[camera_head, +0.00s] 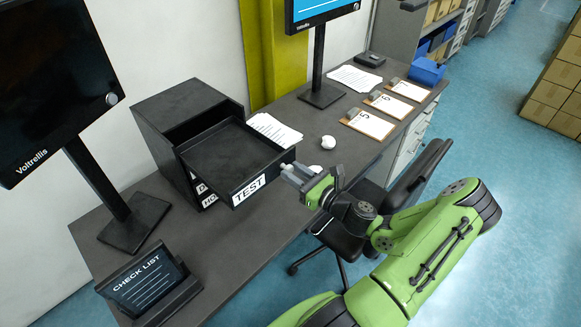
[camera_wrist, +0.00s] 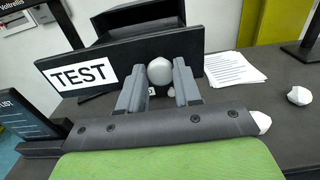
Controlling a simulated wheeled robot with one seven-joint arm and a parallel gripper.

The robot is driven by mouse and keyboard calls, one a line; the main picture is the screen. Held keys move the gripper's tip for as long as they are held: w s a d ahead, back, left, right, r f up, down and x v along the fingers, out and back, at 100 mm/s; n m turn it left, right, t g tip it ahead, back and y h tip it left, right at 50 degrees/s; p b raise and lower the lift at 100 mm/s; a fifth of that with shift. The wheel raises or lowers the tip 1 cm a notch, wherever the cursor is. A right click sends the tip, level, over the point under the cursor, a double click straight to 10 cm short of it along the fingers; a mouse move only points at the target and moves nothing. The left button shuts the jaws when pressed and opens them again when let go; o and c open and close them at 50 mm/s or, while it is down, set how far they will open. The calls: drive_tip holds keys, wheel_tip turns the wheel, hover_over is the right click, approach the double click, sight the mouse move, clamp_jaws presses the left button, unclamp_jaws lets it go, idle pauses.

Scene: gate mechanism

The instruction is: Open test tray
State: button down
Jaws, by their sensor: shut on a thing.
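The test tray (camera_head: 232,158) is a black drawer with a white "TEST" label on its front. It is pulled well out of the top of a black drawer unit (camera_head: 178,108) on the desk, and its inside looks empty. In the wrist view the tray front (camera_wrist: 52,77) faces me, with a round pale knob (camera_wrist: 160,71) on it. My gripper (camera_head: 290,172) is at the right end of the tray front. In the wrist view my gripper (camera_wrist: 158,88) has one finger on each side of the knob and is shut on it.
Lower trays sit under the test tray. Papers (camera_head: 274,130) and a crumpled white ball (camera_head: 328,142) lie on the desk (camera_head: 240,250) beside it. A checklist stand (camera_head: 150,285) is at front left, and monitors stand behind. A black chair (camera_head: 350,235) is below my gripper.

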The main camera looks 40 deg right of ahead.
drive_tip(key=shift+s, duration=0.3)
drive_tip(key=c, duration=0.8)
unclamp_jaws()
drive_tip(key=s+d, duration=0.2)
drive_tip(key=s, duration=1.3)
drive_tip(key=shift+s+d, duration=0.15)
drive_tip(key=shift+s, duration=0.1)
